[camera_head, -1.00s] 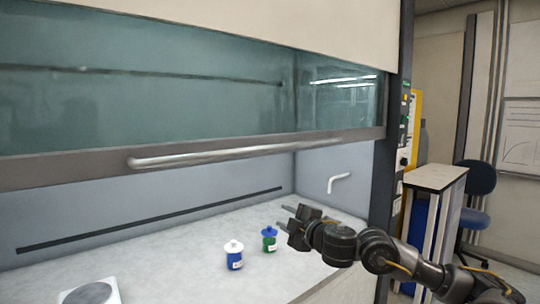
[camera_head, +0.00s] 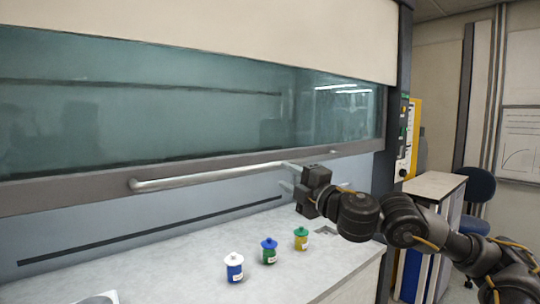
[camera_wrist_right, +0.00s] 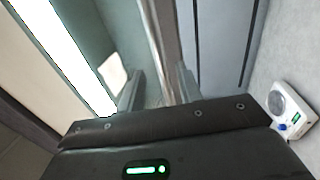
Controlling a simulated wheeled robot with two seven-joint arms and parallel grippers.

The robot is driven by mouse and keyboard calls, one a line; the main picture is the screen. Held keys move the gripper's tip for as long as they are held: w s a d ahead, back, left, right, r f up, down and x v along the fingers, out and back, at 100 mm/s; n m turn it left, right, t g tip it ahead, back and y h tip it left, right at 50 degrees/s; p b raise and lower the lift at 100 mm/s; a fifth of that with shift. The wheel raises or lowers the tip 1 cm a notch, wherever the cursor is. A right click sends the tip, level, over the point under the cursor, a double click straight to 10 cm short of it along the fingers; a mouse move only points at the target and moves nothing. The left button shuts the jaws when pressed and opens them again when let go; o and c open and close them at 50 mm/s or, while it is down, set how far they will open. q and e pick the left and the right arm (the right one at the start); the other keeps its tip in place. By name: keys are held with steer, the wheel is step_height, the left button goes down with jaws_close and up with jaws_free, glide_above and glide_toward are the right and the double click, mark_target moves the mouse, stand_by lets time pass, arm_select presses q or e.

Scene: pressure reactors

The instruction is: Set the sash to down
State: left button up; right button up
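The fume hood sash (camera_head: 140,110) is a tinted glass panel with a grey lower rail, partly raised above the worktop. Its long silver handle (camera_head: 205,174) runs along that rail. My right gripper (camera_head: 286,174) is at the handle's right part, its two fingers apart, one above the other. In the right wrist view the handle (camera_wrist_right: 160,40) runs up from between the open fingers (camera_wrist_right: 158,92). Whether they touch it I cannot tell. My left gripper is not in view.
On the worktop stand a blue jar with a white lid (camera_head: 234,268), a green jar with a blue lid (camera_head: 269,251) and a yellow jar with a green lid (camera_head: 301,239). A bench (camera_head: 435,186) and a blue chair (camera_head: 478,188) stand right of the hood.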

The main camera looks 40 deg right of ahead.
mark_target(272, 167)
steer(key=w+p, duration=0.1)
steer(key=w, duration=0.1)
steer(key=w+r, duration=0.1)
steer(key=w, duration=0.1)
steer(key=w+p, duration=0.1)
steer(key=w, duration=0.1)
steer(key=shift+w+r+p, duration=0.15)
steer(key=shift+r+p, duration=0.1)
steer(key=shift+p, duration=0.1)
steer(key=shift+w+d, duration=0.1)
steer(key=shift+w, duration=0.6)
jaws_close()
